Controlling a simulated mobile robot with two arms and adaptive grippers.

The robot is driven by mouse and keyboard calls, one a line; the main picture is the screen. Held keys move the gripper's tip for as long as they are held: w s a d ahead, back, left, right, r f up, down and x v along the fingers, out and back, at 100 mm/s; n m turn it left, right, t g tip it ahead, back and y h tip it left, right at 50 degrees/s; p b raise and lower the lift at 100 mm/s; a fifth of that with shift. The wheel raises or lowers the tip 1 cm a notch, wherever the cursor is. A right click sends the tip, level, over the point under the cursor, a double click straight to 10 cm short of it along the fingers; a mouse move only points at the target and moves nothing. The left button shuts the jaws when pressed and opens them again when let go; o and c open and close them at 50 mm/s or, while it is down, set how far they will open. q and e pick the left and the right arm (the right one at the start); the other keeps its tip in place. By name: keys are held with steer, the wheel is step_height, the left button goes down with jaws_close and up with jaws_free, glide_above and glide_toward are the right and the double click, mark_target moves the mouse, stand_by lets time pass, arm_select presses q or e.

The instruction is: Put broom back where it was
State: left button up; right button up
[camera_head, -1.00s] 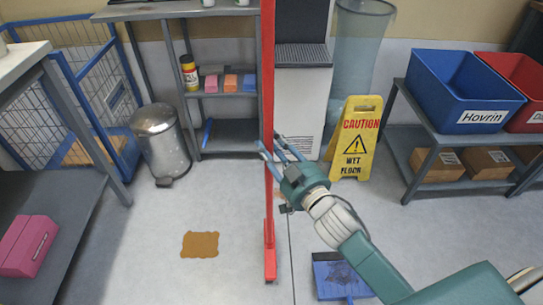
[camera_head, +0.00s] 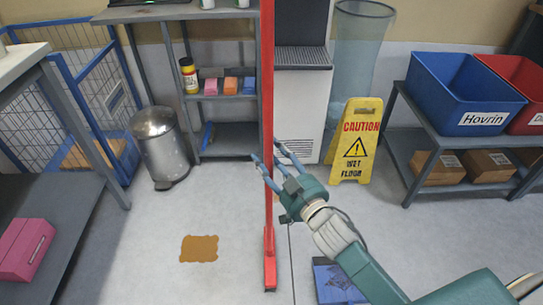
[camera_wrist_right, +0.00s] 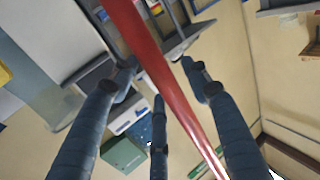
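The red broom stands upright in the middle of the head view, its long red handle (camera_head: 268,90) running out of the top of the picture and its narrow red head (camera_head: 270,262) on the floor. My right gripper (camera_head: 268,158) is at the handle at mid height, with its fingers spread on either side of it. In the right wrist view the handle (camera_wrist_right: 165,80) passes between the spread fingers, with a visible gap, so the gripper is open. My left gripper is not in view.
A blue dustpan (camera_head: 335,281) lies on the floor at the right, partly behind my arm. A yellow caution sign (camera_head: 355,140), a metal bin (camera_head: 160,147) and a grey shelf (camera_head: 231,143) stand behind. A brown spill (camera_head: 199,248) marks the floor on the left.

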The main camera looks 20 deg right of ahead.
steer(key=shift+r, duration=0.15)
steer(key=shift+s, duration=0.25)
steer(key=s+d+p, duration=0.1)
steer(key=s+d, duration=0.2)
steer(key=s, duration=0.8)
steer(key=s+d+f+m+g+h, duration=0.1)
steer(key=s+f+g+h, duration=0.15)
steer(key=f, duration=0.35)
steer(key=s+d+f+m+g+h, duration=0.1)
steer(key=s+d+f+g+h, duration=0.1)
steer(key=s+f+g, duration=0.3)
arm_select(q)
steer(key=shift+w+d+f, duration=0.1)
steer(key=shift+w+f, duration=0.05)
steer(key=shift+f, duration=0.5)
arm_select(e)
steer(key=s+a+f+n+g+y, duration=0.1)
steer(key=s+a+f+g, duration=0.2)
steer(key=s+f+g, duration=0.3)
steer(key=s+f, duration=0.2)
steer(key=s, duration=0.3)
steer(key=shift+s+a+f+n+g, duration=0.15)
steer(key=shift+s+a+n+g, duration=0.1)
steer(key=shift+s+n+g, duration=0.15)
steer(key=shift+w, duration=0.1)
